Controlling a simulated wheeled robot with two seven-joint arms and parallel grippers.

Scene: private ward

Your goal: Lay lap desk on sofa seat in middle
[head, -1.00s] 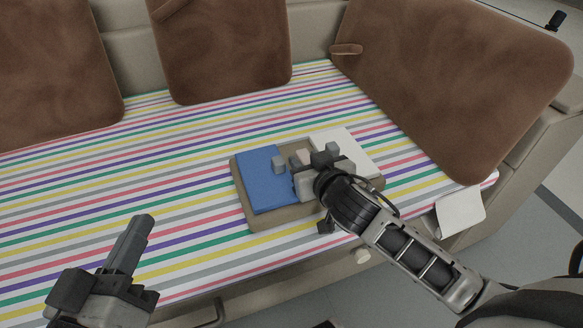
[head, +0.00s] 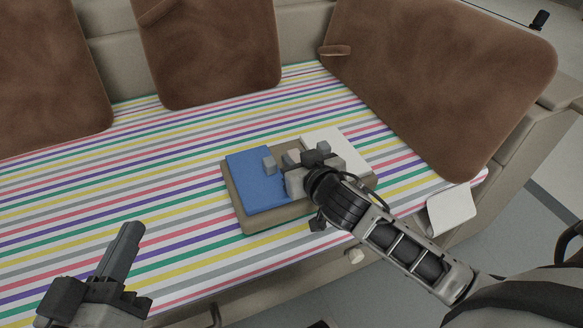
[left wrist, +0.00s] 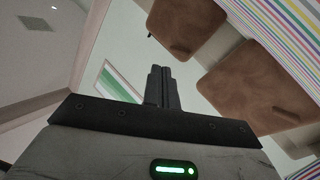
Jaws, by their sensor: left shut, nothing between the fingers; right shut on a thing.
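The lap desk (head: 243,223) is a brown-grey board with a blue item (head: 258,181) on its left part and a white item (head: 345,147) on its right part. It is over the striped sofa seat (head: 150,220), near the front edge; I cannot tell whether it touches the seat. My right gripper (head: 291,165) is over the middle of the lap desk and shut on it; the fingertips' hold is partly hidden. My left gripper (head: 130,232) is shut and empty at the lower left, apart from the lap desk. Its closed fingers (left wrist: 162,88) show in the left wrist view.
Several brown cushions lean at the back, including a middle one (head: 208,55) and a large right one (head: 440,80). A white sheet (head: 451,209) hangs at the seat's front right corner. The left part of the seat is clear.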

